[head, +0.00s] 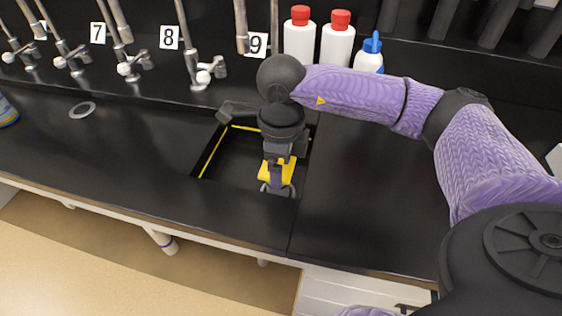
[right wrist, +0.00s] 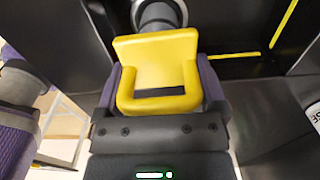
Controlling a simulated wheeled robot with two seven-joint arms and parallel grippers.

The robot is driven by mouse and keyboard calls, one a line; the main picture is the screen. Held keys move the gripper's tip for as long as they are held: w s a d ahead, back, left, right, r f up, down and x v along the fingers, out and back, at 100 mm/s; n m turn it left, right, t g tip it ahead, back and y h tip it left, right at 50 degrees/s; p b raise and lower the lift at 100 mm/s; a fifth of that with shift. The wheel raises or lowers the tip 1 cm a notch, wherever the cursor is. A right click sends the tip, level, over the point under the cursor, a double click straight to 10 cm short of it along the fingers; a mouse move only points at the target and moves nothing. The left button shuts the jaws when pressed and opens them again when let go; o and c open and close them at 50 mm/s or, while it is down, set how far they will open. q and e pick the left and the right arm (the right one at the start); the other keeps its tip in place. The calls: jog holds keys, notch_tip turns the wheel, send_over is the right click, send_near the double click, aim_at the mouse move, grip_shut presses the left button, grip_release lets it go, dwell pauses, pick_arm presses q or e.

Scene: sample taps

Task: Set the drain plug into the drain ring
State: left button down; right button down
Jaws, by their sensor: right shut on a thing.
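My right gripper (head: 277,172) reaches down into the black sink basin. It is shut on a yellow block-like piece, which I take as the drain plug (head: 288,170); it also fills the middle of the right wrist view (right wrist: 158,62), between the purple fingers. A pale metal ring, which looks like the drain ring (head: 264,188), shows just below the fingers. In the right wrist view the ring (right wrist: 183,10) lies just beyond the yellow piece, dark inside and partly cut off. The plug's lower end is hidden, so I cannot tell whether it touches the ring. My left gripper is out of view.
The basin's rim has yellow strips (head: 211,155). Several taps (head: 195,60) with number labels stand behind. Two white bottles with red caps (head: 299,40) and a blue-capped bottle (head: 369,58) stand behind my right arm. Another metal ring (head: 83,109) sits in the counter at left.

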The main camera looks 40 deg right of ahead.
jog(key=shift+f, duration=0.3)
grip_release()
jog(key=shift+r, duration=0.3)
notch_tip(320, 180, up, 12)
jog(key=p, duration=0.3)
jog(key=shift+f+p, duration=0.2)
jog(key=shift+p, duration=0.15)
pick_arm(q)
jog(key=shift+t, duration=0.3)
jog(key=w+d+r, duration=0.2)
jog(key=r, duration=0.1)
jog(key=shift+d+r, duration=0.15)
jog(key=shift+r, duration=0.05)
pick_arm(e)
jog(key=shift+r, duration=0.25)
